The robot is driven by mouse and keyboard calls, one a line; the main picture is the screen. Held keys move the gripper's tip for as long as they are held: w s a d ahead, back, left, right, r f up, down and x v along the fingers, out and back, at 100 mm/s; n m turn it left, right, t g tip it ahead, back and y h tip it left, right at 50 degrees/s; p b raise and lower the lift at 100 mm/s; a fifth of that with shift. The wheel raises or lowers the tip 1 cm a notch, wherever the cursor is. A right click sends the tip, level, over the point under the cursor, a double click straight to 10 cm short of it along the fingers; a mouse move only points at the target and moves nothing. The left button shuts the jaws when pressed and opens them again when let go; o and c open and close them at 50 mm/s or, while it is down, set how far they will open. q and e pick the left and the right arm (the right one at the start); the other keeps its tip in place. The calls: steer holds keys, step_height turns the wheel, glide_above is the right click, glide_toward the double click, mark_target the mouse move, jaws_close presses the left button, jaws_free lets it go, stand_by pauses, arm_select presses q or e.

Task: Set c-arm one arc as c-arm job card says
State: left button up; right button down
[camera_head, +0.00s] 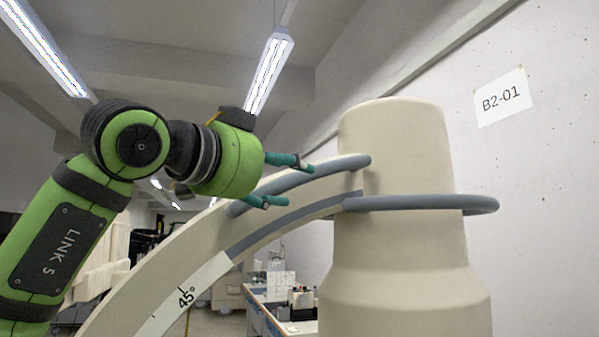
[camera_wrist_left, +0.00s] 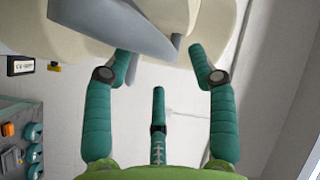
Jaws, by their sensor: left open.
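The c-arm one arc (camera_head: 140,285), likely this beige curved arm with a scale marked 45° (camera_head: 187,297), rises to a beige cylindrical head (camera_head: 395,240). A grey-blue bar (camera_head: 330,167) runs along the arc's upper part, and a grey ring handle (camera_head: 480,205) goes round the head. My left gripper (camera_head: 298,185) is open beside the bar; I cannot tell whether it touches. In the left wrist view, its teal fingers (camera_wrist_left: 162,70) spread below a grey bar end (camera_wrist_left: 165,48) and beige body (camera_wrist_left: 90,40), with nothing between them. No job card is readable. My right gripper is out of view.
A white wall with a sign B2-01 (camera_head: 502,96) stands to the right. A bench with small items (camera_head: 290,310) is behind the arc. In the left wrist view, a grey panel with teal knobs (camera_wrist_left: 20,130) is at left.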

mark_target(294, 178)
arm_select(q)
steer(key=p+x, duration=0.2)
steer(key=x, duration=0.1)
steer(key=shift+w+d, duration=0.15)
steer(key=shift+w, duration=0.1)
steer(key=shift+w+d, duration=0.3)
steer(key=shift+w, duration=0.05)
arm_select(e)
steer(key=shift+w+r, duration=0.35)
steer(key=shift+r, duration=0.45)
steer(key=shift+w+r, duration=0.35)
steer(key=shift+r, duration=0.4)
arm_select(q)
steer(key=c, duration=1.1)
jaws_close()
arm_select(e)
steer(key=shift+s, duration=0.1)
